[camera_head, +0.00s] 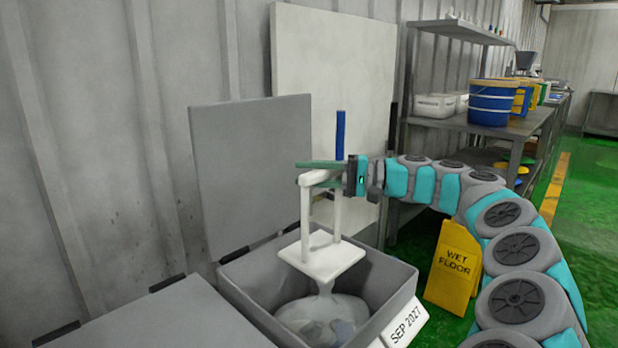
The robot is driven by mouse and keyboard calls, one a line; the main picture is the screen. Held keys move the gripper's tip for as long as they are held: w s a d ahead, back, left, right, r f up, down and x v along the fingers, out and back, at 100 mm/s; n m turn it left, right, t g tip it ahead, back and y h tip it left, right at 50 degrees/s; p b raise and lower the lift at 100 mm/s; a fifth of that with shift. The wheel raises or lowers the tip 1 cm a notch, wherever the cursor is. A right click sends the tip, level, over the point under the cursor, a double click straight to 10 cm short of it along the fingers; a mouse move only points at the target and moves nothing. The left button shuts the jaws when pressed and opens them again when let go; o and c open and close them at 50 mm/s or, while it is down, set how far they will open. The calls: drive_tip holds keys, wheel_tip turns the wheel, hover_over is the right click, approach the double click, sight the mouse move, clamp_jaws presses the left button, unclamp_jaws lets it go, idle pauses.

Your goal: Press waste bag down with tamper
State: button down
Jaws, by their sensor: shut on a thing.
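The tamper (322,260) is white, with a flat square plate below a U-shaped handle. My gripper (318,173) is shut on the top bar of this handle, its green fingers reaching in from the right. The plate hangs level over the open grey bin (385,279), near its rim height. The waste bag (325,318) is a pale translucent sack inside the bin. Its gathered neck rises to the plate's underside; I cannot tell whether they touch. The plate hides the top of the neck.
The bin's grey lid (255,165) stands open behind it. A closed grey bin (165,318) is at the left. A yellow wet-floor sign (453,268) stands to the right, behind my arm. A metal shelf (475,125) with blue and yellow buckets is farther back.

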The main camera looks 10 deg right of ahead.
wheel_tip(320, 180, up, 9)
drive_tip(key=p, duration=0.6)
drive_tip(key=shift+r, duration=0.15)
idle(0.3)
